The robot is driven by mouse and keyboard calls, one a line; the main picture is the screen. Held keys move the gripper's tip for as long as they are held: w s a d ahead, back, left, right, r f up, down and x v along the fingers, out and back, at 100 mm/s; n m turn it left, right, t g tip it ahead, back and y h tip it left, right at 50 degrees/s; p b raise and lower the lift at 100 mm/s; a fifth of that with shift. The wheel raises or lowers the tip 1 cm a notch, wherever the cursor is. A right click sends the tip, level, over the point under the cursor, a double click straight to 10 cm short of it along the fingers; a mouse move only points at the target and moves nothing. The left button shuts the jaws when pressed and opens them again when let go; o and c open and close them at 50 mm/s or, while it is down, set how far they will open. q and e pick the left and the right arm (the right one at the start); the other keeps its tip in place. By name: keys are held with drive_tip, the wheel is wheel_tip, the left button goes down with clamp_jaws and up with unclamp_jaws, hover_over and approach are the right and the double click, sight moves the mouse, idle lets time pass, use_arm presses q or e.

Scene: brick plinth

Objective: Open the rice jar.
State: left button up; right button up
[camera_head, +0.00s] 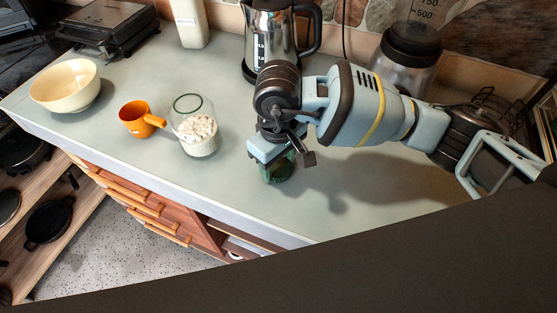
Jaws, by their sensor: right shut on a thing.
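The rice jar (197,133) is a clear glass jar with a greenish rim and white contents. It stands upright on the counter, left of my right gripper, and no lid shows on its mouth. My right gripper (284,157) points down near the counter's front edge, apart from the jar. It is shut on a dark green, see-through piece (277,172), which looks like the jar's lid. The fingers partly hide this piece, and I cannot tell whether it touches the counter. My left gripper is not in view.
An orange cup (134,119) stands just left of the jar, and a cream bowl (65,86) farther left. A steel kettle (270,38) and a blender (407,58) stand behind my right arm. The counter (350,205) is clear at the front right.

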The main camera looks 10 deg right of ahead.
sight(278, 168)
drive_tip(key=shift+f, duration=0.15)
drive_tip(key=o, duration=1.1)
drive_tip(key=shift+c, duration=0.2)
wheel_tip(278, 168, up, 12)
